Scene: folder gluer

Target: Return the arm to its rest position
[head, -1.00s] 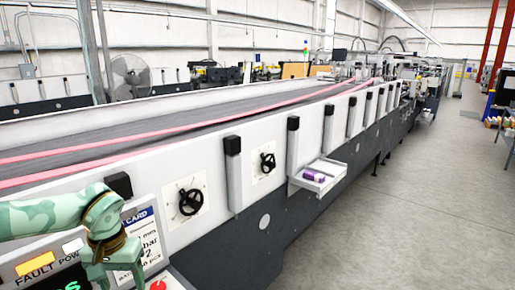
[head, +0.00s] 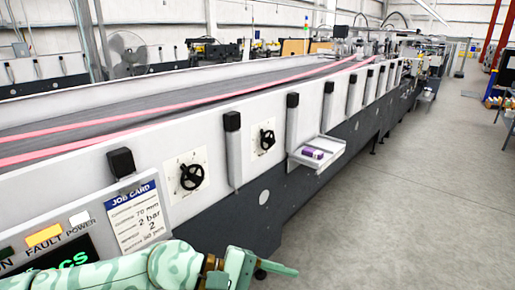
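My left arm, in green camouflage, comes in low from the left in the head view. Its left gripper (head: 270,268) is at the bottom of the view, right of the job card and in front of the machine's dark lower side. It is turned toward the right. One finger shows clearly; the gap between the fingers cannot be made out. I see nothing held. My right gripper is out of view.
The folder gluer (head: 215,120) runs from near left to far right. A job card (head: 136,216) and panel with FAULT and POWER lamps (head: 45,235) are near left.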

